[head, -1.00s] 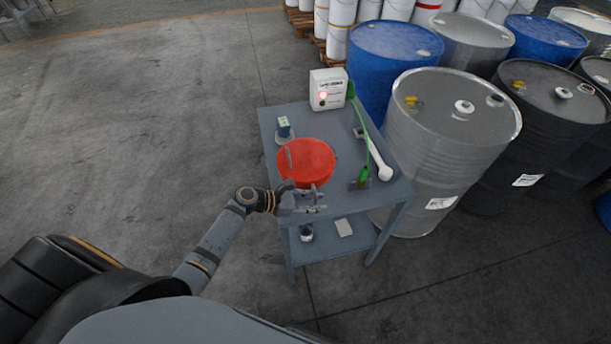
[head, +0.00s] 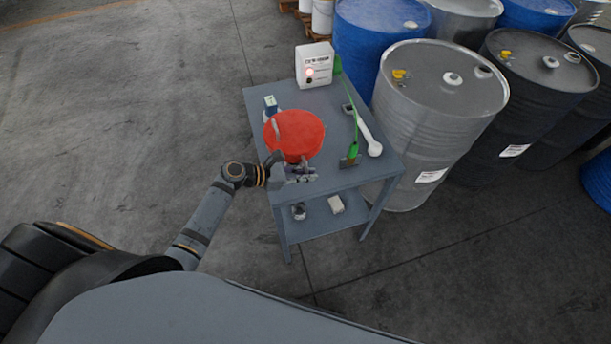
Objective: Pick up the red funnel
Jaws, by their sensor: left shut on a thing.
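The red funnel (head: 298,136) is at the near left part of the small grey table (head: 335,180), its wide round top facing up. My left gripper (head: 288,160) is at the funnel's near left side and is shut on it, one finger showing against the red rim. The lower part of the funnel is hidden by the gripper and by its own wide top. Whether the funnel touches the tabletop cannot be told. My right gripper is not in view.
A white box with a red light (head: 314,65) stands at the table's back. A green clamp with a cable (head: 352,153), a white-ended tool (head: 370,140) and a small blue-labelled item (head: 271,104) lie around the funnel. Steel (head: 437,120) and blue (head: 375,40) drums crowd the right; open floor lies left.

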